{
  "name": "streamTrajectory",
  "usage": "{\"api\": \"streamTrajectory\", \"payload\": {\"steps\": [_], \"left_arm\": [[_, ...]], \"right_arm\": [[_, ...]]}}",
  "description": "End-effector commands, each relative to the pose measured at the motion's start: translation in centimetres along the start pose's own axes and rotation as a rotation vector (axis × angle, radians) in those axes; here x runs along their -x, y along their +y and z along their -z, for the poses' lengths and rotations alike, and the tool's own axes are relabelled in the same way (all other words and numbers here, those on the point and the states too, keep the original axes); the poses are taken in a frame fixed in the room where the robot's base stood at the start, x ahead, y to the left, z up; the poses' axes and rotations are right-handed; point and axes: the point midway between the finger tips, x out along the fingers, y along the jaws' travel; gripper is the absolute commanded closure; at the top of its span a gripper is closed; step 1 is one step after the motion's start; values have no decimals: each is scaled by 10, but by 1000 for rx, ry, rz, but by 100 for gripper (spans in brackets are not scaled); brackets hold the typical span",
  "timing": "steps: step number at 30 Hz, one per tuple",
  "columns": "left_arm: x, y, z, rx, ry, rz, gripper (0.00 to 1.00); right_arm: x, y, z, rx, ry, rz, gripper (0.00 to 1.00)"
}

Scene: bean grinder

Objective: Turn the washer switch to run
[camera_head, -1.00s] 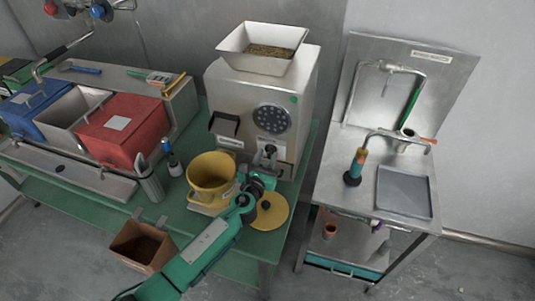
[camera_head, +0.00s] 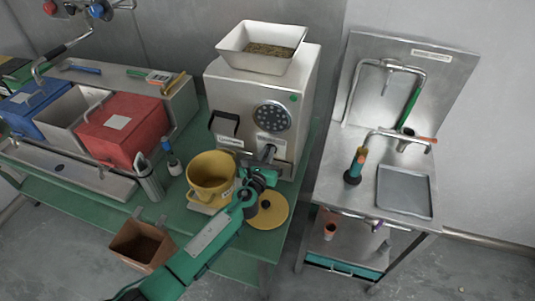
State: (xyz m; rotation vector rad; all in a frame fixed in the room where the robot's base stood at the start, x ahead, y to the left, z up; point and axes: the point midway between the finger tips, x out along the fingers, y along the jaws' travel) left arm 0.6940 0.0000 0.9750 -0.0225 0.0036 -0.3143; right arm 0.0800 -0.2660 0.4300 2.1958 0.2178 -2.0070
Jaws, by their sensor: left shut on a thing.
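The steel grinder (camera_head: 247,110) stands at the back of the green table. It carries a white hopper of beans on top and a round dotted plate on its front. My left gripper (camera_head: 267,154) reaches from below to the lower front of the grinder, under a small label. It is shut on a small part there. The fingers and wrist hide most of that part, and I cannot tell whether it is the washer switch or how it is turned. My right gripper is not in view.
A yellow pot (camera_head: 210,177) stands just left of my left wrist, and a round yellow lid (camera_head: 272,222) lies to its right. A red bin (camera_head: 122,130) and a blue bin (camera_head: 38,105) are at the left. A steel sink stand (camera_head: 350,196) is at the right.

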Motion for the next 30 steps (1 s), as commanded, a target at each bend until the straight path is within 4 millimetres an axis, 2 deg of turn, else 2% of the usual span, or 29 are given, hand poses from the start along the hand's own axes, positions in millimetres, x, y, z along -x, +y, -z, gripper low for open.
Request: {"api": "streamTrajectory", "payload": {"steps": [8, 30], "left_arm": [[0, 2, 2, 142, 0, 0, 100], [0, 7, 4, 742, 0, 0, 100]], "right_arm": [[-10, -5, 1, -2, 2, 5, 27], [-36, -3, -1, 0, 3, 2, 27]]}}
